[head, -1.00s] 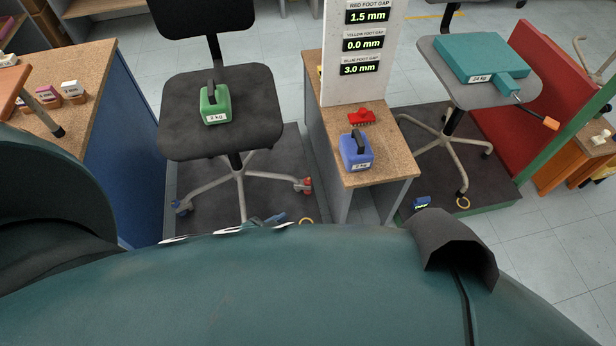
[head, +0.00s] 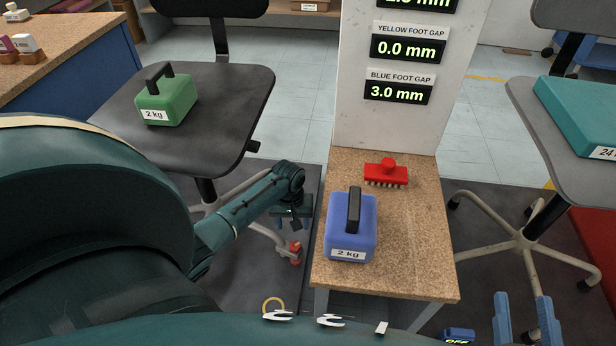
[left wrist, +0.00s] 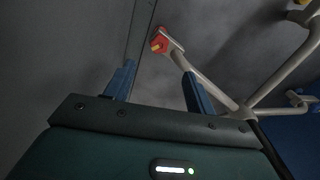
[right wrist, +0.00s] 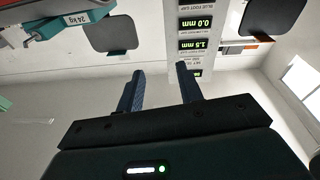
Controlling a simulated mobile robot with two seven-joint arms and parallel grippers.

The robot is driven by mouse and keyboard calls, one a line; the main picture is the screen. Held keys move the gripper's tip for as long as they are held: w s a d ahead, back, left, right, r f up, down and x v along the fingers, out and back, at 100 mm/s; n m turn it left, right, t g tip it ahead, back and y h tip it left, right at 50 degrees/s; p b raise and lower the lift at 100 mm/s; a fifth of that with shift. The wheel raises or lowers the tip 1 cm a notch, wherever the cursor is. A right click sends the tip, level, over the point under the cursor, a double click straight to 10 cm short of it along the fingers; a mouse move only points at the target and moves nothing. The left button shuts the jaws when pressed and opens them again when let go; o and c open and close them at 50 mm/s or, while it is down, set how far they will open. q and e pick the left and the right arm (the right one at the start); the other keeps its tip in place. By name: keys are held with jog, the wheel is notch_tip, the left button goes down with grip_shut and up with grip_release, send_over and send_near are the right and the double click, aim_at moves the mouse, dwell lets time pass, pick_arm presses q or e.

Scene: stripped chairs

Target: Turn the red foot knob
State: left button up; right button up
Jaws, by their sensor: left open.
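The red foot (head: 295,252) sits at the end of a leg of the left chair, near the floor. In the left wrist view the red foot (left wrist: 159,42) shows a small yellow-orange part and lies just beyond my fingertips. My left gripper (head: 290,224) reaches down beside the chair base, above the red foot and apart from it. In the left wrist view its blue fingers (left wrist: 158,70) are spread, with nothing between them. My right gripper (head: 525,298) is open and empty at the lower right. The red gap display is cut off at the top of the head view.
A wooden bench (head: 390,275) carries a blue 2 kg weight (head: 340,228) and a red brush (head: 386,174). A green 2 kg weight (head: 170,100) rests on the left chair seat (head: 225,110). The right chair (head: 535,110) stands beyond the bench.

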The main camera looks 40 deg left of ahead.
pick_arm(q)
jog(key=f+b, duration=0.1)
jog(key=f, duration=0.1)
jog(key=f+b, duration=0.2)
jog(key=f, duration=0.1)
jog(key=w+f+b, duration=0.1)
jog(key=f+b, duration=0.1)
jog(key=shift+a+f, duration=0.2)
jog(key=shift+a, duration=0.1)
notch_tip(320, 180, down, 5)
jog(key=b, duration=0.3)
jog(key=shift+f, duration=0.1)
jog(key=shift+f+b, duration=0.55)
jog(key=shift+b, duration=0.05)
pick_arm(e)
notch_tip(320, 180, up, 7)
jog(key=w+n+t+y, duration=0.1)
jog(key=n+t+y, duration=0.1)
jog(key=n+y, duration=0.4)
jog(key=shift+y, duration=0.8)
pick_arm(q)
jog(key=shift+c, duration=0.5)
pick_arm(e)
jog(key=shift+w, duration=0.1)
pick_arm(q)
jog(key=c, duration=0.9)
